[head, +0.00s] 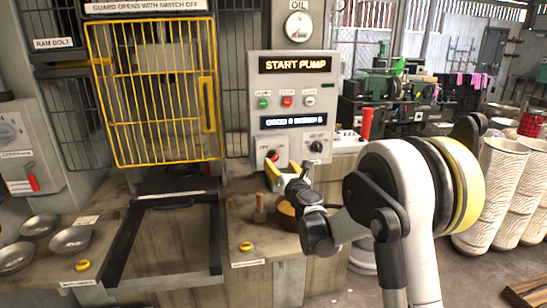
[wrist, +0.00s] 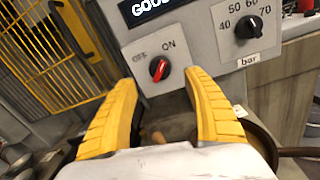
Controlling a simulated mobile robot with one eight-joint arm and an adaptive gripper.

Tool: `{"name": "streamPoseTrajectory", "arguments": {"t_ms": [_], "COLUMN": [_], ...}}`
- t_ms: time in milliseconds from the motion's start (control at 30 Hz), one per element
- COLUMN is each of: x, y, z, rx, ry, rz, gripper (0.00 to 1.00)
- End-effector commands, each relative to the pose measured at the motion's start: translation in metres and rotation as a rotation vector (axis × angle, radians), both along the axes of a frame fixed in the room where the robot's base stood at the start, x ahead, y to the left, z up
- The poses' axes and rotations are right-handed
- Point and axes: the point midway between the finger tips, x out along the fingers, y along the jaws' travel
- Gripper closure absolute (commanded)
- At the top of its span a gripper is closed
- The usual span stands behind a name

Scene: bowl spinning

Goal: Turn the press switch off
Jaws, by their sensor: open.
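The press switch is a red rotary knob (wrist: 159,69) on a grey panel with OFF and ON labels. In the wrist view it is tilted, and its upper end seems to lean toward ON. In the head view the knob (head: 273,155) is at the panel's lower left. My gripper (wrist: 158,82) is open, with its two yellow fingers spread below and to either side of the knob. The fingers look apart from the knob, and nothing is between them. In the head view my gripper (head: 287,175) is just below the knob, partly hidden by its own wrist.
A black pressure dial (wrist: 248,27) marked in bar is right of the switch. Above are small buttons (head: 287,101) and a START PUMP display (head: 295,65). A yellow guard gate (head: 150,92) is at left. A brown bowl (head: 288,214) sits below my gripper.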

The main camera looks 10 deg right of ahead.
Motion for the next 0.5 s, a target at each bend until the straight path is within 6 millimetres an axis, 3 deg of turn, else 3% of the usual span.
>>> {"name": "streamPoseTrajectory", "arguments": {"t_ms": [200,500], "x": [0.043,0.068], "y": [0.004,0.005], "z": [-0.002,0.000], "rx": [-0.002,-0.003], "ry": [0.000,0.000], "rz": [0.001,0.001], "gripper": [0.41,0.41]}}
